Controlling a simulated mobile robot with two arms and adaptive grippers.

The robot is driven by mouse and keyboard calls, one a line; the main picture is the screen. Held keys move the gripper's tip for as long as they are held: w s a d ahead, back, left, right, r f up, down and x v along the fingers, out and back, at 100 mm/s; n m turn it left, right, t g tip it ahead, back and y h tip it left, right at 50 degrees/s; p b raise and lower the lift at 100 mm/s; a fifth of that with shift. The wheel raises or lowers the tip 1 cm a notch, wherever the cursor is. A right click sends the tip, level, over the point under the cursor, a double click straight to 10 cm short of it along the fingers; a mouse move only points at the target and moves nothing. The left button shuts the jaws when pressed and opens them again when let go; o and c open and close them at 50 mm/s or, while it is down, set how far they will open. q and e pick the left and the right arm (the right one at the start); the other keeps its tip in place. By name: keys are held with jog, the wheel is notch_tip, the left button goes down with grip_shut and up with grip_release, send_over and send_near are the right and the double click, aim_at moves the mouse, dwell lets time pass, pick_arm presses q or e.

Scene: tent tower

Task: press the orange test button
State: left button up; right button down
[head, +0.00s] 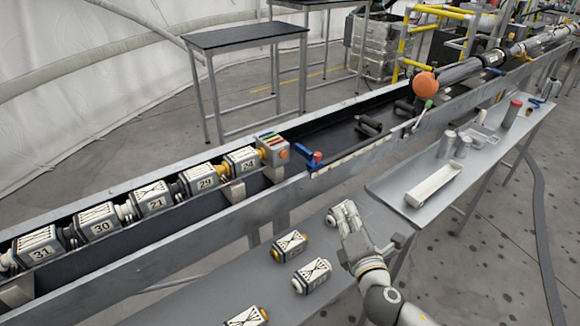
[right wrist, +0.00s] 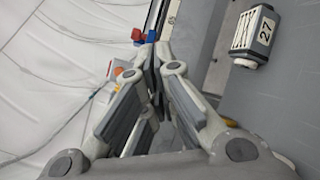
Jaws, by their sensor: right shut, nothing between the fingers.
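The orange test button (head: 283,154) is a small round orange spot on the end face of a grey box (head: 268,143) with coloured stripes on top. In the right wrist view the button (right wrist: 118,71) shows small, left of the fingertips and partly crowded by the fingers. My right gripper (head: 342,214) is shut and empty over the front bench, to the right of the button and well apart from it. My left gripper is not in view.
Loose modules (head: 312,275) lie on the bench below my right gripper. A blue lever (head: 312,158) stands on the trough's wall (head: 345,160) just right of the box. A white tray (head: 434,186) and small canisters (head: 447,144) stand further right.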

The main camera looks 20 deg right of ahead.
jog(key=w+a+r+n+y, duration=0.2)
jog(key=n+y, duration=0.6)
jog(key=n, duration=0.9)
jog(key=shift+w+a, duration=1)
jog(key=shift+a, duration=0.2)
jog(key=shift+w+t, duration=0.1)
jog(key=shift+t, duration=0.2)
jog(key=p, duration=0.2)
send_near(284, 155)
jog(key=w, duration=0.2)
jog(key=w+a+f, duration=0.1)
jog(key=w, duration=0.2)
jog(key=shift+w+a+f, duration=0.15)
jog(key=shift+w+a, duration=0.2)
jog(key=shift+w, duration=0.05)
jog(key=shift+w+a, duration=0.15)
jog(key=shift+w, duration=0.5)
